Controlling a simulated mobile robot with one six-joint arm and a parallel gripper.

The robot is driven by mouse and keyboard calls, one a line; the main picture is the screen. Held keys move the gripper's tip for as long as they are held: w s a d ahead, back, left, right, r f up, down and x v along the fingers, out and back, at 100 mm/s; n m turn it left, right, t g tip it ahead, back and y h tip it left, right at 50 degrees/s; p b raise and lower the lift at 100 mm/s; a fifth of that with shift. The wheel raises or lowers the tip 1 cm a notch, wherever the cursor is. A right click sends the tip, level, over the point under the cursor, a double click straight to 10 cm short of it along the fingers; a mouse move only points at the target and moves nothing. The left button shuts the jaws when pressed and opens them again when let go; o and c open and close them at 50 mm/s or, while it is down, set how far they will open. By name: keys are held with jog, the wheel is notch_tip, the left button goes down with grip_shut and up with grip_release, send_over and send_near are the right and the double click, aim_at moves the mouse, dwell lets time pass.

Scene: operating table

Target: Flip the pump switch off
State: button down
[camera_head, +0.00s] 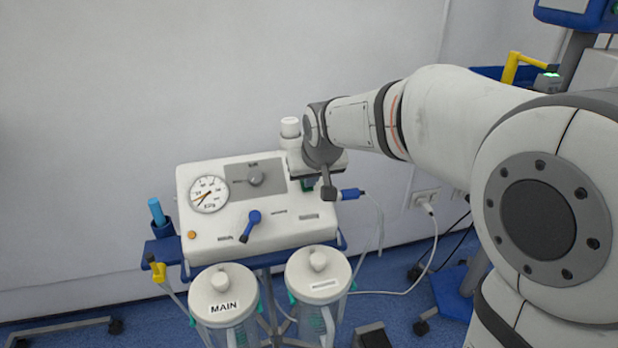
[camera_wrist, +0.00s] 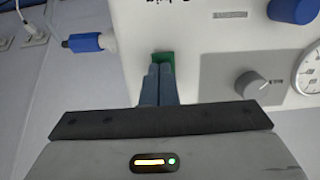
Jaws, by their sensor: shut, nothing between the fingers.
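The pump is a white box (camera_head: 215,240) with a sloped front panel, standing at the middle left in the head view. A small green switch (camera_wrist: 162,57) sits near the panel's edge on the side of the blue cable plug; it is partly covered by my fingers. A bit of green also shows under my wrist in the head view. My gripper (camera_wrist: 157,70) is shut and empty, its two fingers side by side with the tips at the green switch. I cannot tell whether they touch it, or which way the switch is tipped.
The panel carries a gauge (camera_head: 209,194), a grey knob (camera_head: 255,178) and a blue lever (camera_head: 250,226). A blue plug (camera_head: 350,194) with a cable leaves the pump's right side. Two lidded jars, one marked MAIN (camera_head: 224,293), hang in front. A wall stands behind.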

jog(key=w+r+p+v, duration=0.1)
jog(key=p+v, duration=0.4)
jog(key=v, duration=0.8)
jog(key=shift+a+r, duration=0.25)
jog(key=shift+r, duration=0.1)
jog(key=shift+w, duration=0.15)
jog(key=s+d+r+m+g+h+p, duration=0.1)
jog(key=s+d+r+p, duration=0.3)
jog(key=s+d+p, duration=0.4)
jog(key=s+d+r+m+g+h+p, duration=0.1)
jog(key=s+d+r+p, duration=0.3)
jog(key=s+d+p, duration=0.4)
jog(key=s+m+g+p, duration=0.1)
jog(key=s+p, duration=0.2)
jog(key=p, duration=0.2)
jog(key=shift+s+r+m, duration=0.15)
jog(key=shift+s+m, duration=0.15)
